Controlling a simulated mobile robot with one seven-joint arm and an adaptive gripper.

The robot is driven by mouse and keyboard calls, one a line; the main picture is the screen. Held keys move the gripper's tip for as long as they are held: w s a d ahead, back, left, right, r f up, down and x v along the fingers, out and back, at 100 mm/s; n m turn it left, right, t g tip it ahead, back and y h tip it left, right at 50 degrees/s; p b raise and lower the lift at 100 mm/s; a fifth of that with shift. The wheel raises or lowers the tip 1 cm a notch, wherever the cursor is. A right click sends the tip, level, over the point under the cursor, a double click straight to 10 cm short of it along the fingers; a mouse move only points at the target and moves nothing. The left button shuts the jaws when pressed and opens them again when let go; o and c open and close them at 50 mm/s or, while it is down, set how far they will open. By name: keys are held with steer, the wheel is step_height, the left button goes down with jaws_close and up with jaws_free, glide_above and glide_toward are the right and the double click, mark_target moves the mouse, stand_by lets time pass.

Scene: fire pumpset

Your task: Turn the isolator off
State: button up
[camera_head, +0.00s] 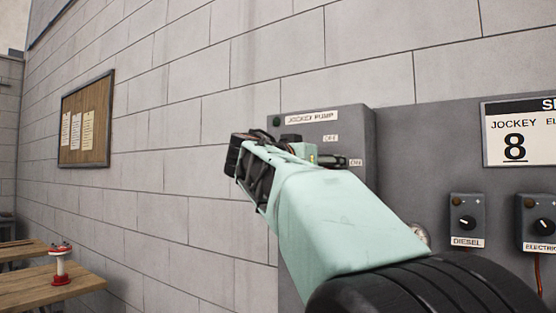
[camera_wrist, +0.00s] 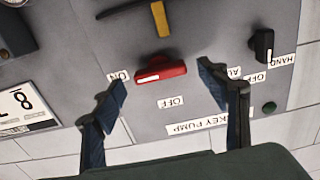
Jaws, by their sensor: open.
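The isolator is a red rotary handle (camera_wrist: 160,73) on the grey jockey pump panel (camera_head: 345,118). In the wrist view it lies nearly level, and its white mark points left toward the ON label (camera_wrist: 118,76). The OFF label (camera_wrist: 170,102) is just below it. My gripper (camera_wrist: 162,79) is open, with one finger to the left of the handle and one to the right; the handle shows between them. Contact cannot be told. In the head view my arm and gripper cover the handle, while the OFF label (camera_head: 330,138) and ON label (camera_head: 355,162) show.
A black selector knob (camera_wrist: 263,44) with a HAND label and a green button (camera_wrist: 269,107) are right of my fingers in the wrist view. Diesel (camera_head: 465,222) and electric (camera_head: 542,225) switches stand at the right in the head view. A noticeboard (camera_head: 87,124) hangs at left.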

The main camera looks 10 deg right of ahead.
steer(key=shift+x, duration=1.05)
steer(key=c, duration=1.2)
steer(key=shift+o, duration=0.2)
